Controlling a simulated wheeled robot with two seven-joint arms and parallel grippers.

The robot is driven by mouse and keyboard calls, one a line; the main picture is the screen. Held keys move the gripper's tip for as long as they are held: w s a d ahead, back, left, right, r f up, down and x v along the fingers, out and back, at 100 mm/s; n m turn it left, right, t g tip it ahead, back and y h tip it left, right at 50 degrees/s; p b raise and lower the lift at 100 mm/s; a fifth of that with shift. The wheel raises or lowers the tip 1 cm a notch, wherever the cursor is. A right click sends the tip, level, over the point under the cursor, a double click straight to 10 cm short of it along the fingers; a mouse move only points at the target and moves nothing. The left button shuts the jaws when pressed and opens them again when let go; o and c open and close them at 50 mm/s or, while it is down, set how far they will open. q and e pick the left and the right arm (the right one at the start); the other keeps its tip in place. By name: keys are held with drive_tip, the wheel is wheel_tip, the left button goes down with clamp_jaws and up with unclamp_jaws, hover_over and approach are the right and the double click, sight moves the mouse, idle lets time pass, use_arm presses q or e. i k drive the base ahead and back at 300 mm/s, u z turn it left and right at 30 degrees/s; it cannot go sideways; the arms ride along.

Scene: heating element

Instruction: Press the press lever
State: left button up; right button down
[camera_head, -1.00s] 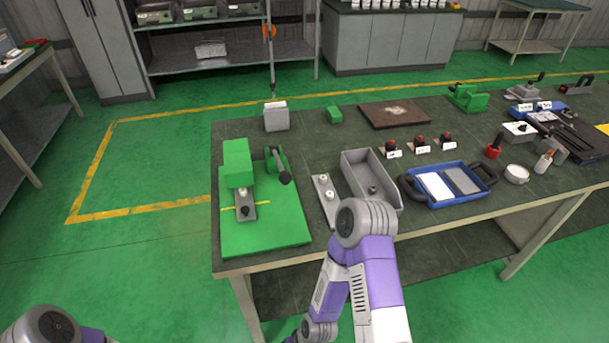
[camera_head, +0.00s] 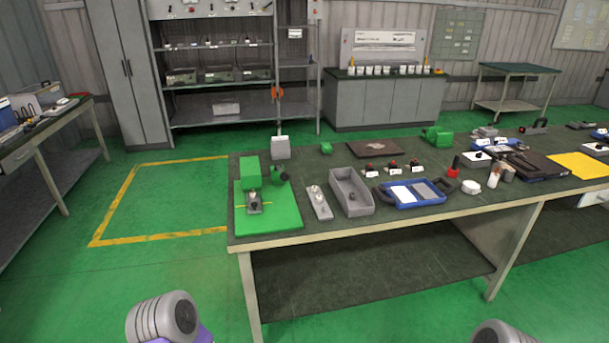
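The green press (camera_head: 250,173) stands on a green base plate (camera_head: 272,214) at the left end of the workbench. Its lever (camera_head: 281,176), with a dark knob, is on the right side of the press and looks small from here. A small metal piece (camera_head: 254,204) sits on the base under the press head.
The workbench (camera_head: 400,222) has a grey bin (camera_head: 351,193), a metal plate with knobs (camera_head: 319,203) and a blue tray (camera_head: 415,204) right of the press. The green floor (camera_head: 180,280) left and in front of the bench is clear. Shelves (camera_head: 222,106) stand behind.

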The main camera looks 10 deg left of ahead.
sight(284, 176)
drive_tip(key=u, duration=0.7)
drive_tip(key=i, duration=0.9)
drive_tip(key=u, duration=0.4)
